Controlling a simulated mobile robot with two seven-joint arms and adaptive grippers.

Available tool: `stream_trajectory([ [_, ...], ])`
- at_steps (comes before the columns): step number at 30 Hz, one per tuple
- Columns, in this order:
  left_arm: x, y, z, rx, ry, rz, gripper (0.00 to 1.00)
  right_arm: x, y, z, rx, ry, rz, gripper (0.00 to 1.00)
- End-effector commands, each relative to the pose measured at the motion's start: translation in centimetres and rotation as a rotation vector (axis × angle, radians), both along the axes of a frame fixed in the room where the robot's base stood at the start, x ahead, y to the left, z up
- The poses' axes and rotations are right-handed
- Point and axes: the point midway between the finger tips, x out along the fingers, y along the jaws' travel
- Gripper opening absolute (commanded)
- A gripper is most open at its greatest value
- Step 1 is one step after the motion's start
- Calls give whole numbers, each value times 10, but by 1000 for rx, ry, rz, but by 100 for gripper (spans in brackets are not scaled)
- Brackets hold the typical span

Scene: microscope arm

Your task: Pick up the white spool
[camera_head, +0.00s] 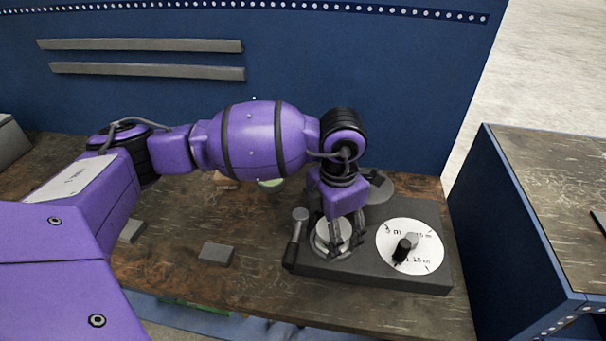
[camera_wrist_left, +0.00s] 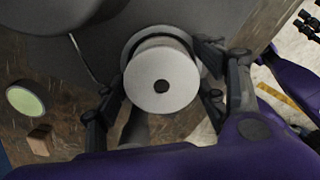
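The white spool (camera_head: 328,236) sits on the left part of a dark grey device (camera_head: 330,271) on the table. In the left wrist view the left gripper (camera_wrist_left: 162,88) is open, with fingers on both sides of the spool; firm contact cannot be made out.
A white dial (camera_head: 421,255) with a black knob is right of the spool, and a short lever (camera_head: 296,236) is left of it. A grey block (camera_head: 217,253) lies on the table (camera_head: 200,285). A blue panel (camera_head: 330,60) stands behind.

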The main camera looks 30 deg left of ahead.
Motion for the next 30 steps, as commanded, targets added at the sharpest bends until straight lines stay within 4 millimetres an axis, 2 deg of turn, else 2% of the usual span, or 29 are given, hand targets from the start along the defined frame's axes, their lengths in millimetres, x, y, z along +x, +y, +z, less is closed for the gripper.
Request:
stream_trajectory([
  [1,1,-1,2,0,-4,-1,53,1,0,0,0,-1,0,40],
  [7,1,-1,2,0,-4,-1,27,0,0,0,-1,-1,2,40],
  [15,2,-1,4,-1,-5,-1,27,0,-1,0,-2,0,4,40],
  [20,2,-1,14,-1,-7,-1,27,-1,-1,-1,-3,2,5,40],
  [24,3,-1,36,-1,-9,-2,27,-1,-1,-2,-3,4,5,40],
  [26,-5,-8,46,-3,-8,-6,27,-2,-1,-2,-3,5,5,40],
  [30,-26,-25,78,-3,-10,-9,27,-1,-1,-1,-3,4,5,40],
])
